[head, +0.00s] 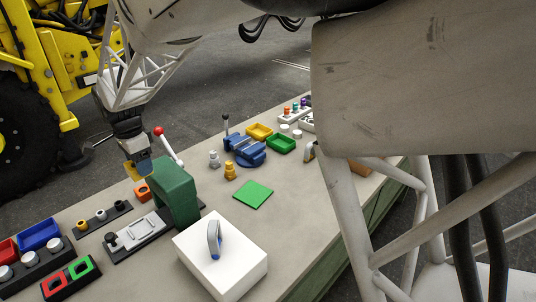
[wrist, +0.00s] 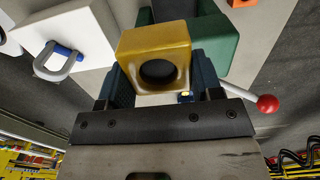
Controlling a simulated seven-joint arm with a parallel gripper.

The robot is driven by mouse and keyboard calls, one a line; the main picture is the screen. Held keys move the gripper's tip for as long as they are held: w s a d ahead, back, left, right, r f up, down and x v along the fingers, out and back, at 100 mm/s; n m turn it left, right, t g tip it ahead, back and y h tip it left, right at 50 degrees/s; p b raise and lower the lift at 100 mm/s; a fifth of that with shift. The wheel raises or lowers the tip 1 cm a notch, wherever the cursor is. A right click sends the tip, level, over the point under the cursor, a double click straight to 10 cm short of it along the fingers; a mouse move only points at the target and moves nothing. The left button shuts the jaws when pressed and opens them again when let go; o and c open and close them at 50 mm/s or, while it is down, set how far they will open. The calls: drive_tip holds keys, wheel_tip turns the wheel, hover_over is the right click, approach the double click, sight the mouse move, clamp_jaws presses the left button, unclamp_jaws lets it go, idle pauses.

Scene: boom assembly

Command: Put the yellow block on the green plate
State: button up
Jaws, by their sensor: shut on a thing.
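My gripper (head: 137,163) is shut on the yellow block (head: 138,169) and holds it in the air at the left, beside the dark green machine. The yellow block (wrist: 155,40) also shows in the wrist view, with a round dark hole in its face, between the fingers of my gripper (wrist: 160,88). The green plate (head: 253,195) is a flat square on the grey table, in the middle of the head view. It is bare, and the block is apart from it, to its left. I do not see the plate in the wrist view.
The green machine (head: 174,190) with a red-knobbed lever (head: 159,131) stands between block and plate. A white box (head: 222,252) is in front, a blue vise (head: 244,150) behind. Clear table lies right of the plate.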

drive_tip(key=d, duration=3.4)
wheel_tip(320, 180, down, 17)
drive_tip(key=shift+f, duration=0.2)
drive_tip(key=shift+w, duration=0.15)
hover_over(255, 193)
drive_tip(key=shift+f, duration=0.65)
